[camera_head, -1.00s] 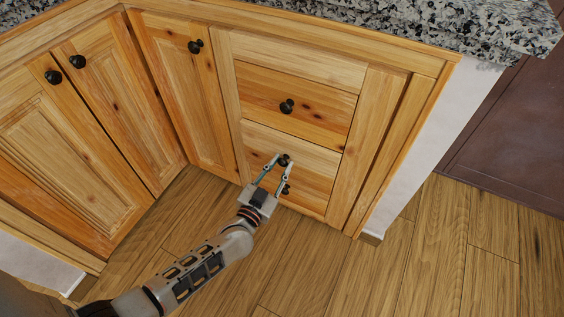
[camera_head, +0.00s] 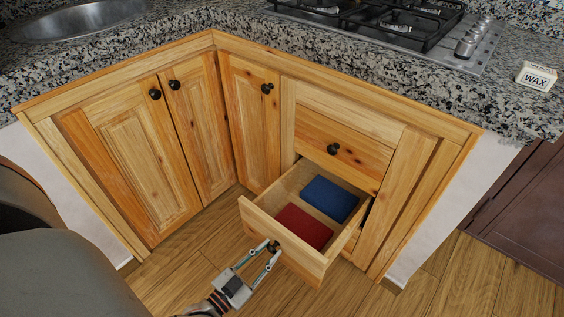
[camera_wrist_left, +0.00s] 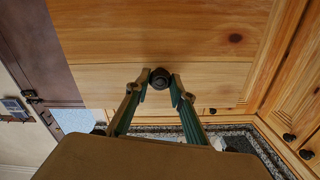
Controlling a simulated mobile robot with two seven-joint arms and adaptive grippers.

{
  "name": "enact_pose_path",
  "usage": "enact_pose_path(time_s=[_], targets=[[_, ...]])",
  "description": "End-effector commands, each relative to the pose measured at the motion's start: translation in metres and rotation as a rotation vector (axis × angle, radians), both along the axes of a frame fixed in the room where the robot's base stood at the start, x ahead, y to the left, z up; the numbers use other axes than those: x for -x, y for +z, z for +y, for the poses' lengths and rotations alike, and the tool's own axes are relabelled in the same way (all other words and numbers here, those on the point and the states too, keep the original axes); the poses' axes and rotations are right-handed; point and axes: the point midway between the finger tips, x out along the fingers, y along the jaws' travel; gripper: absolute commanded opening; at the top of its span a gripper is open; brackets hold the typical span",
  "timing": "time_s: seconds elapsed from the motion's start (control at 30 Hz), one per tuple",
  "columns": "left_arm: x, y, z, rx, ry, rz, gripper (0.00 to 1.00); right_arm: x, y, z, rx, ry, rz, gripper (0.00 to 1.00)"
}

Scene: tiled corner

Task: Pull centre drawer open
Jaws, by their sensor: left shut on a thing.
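The open wooden drawer (camera_head: 258,230) is pulled well out of the corner cabinet, below a closed drawer (camera_head: 345,138) with its own dark knob. Inside the open drawer lie a red item (camera_head: 303,227) and a blue item (camera_head: 330,198). My left gripper (camera_head: 271,249) is shut on the dark round knob on the open drawer's front. In the left wrist view, the knob (camera_wrist_left: 160,78) sits between the fingertips and the drawer front (camera_wrist_left: 185,40) fills much of the picture. My right gripper is not in view.
Cabinet doors (camera_head: 128,160) with dark knobs stand closed to the left. Above are a speckled counter (camera_head: 250,35), a sink (camera_head: 75,18), a gas hob (camera_head: 400,30) and a wax block (camera_head: 537,76). Wooden floor (camera_head: 195,260) lies around the drawer.

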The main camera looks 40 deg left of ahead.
Motion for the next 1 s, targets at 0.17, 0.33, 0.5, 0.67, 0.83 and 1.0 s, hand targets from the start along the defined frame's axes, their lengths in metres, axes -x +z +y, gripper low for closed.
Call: enact_pose_path(time_s=[0.17,0.33,0.5,0.67,0.83,1.0], targets=[[0.028,0.000,0.000,0.001,0.000,0.001,0.00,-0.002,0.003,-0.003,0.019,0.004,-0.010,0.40],[0.042,0.000,0.001,0.000,0.000,0.001,0.00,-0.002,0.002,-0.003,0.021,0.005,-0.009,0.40],[0.048,-0.001,0.001,0.000,0.000,0.002,0.00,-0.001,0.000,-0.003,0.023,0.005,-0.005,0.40],[0.048,-0.001,0.002,0.000,0.000,0.002,0.00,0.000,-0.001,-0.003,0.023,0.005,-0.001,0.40],[0.048,-0.001,0.002,0.000,0.001,0.003,0.26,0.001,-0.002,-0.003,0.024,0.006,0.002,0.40],[0.048,-0.001,0.002,0.000,0.000,0.002,0.40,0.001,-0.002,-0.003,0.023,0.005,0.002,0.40]])
